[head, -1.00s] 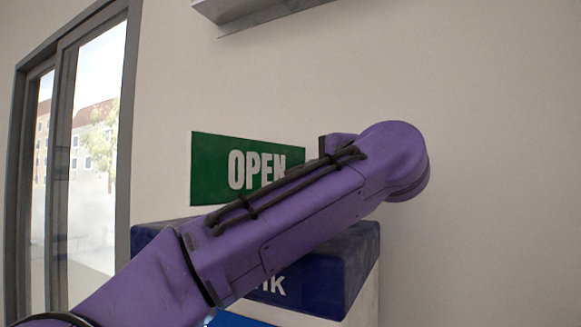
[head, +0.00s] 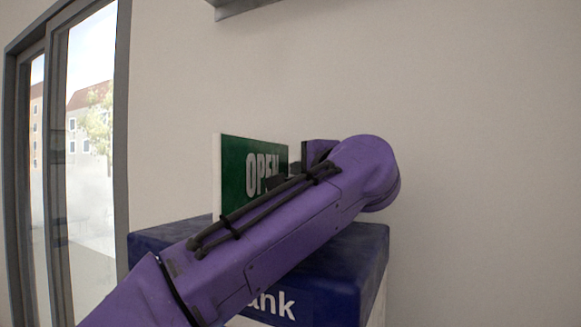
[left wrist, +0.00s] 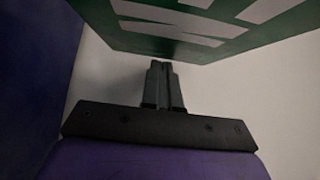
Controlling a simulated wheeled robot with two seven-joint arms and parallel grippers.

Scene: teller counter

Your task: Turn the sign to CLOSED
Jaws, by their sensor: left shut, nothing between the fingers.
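The green sign (head: 236,177) with white letters reading OPEN stands out at an angle from the wall, with a pale edge along its left side. Its right part is hidden behind my left arm. My left gripper (head: 289,177) is at the right edge of the sign, with its dark fingers partly hidden by the purple wrist. In the left wrist view, the shut, empty fingers (left wrist: 164,72) point at the sign's lower edge (left wrist: 190,40); I cannot tell whether they touch it. My right gripper is not in view.
A dark blue box-like top (head: 345,255) with white lettering lies below the sign and under my left arm. A glass door (head: 88,150) in a grey frame is at the left. A grey ledge (head: 240,8) juts from the wall above. The wall at right is bare.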

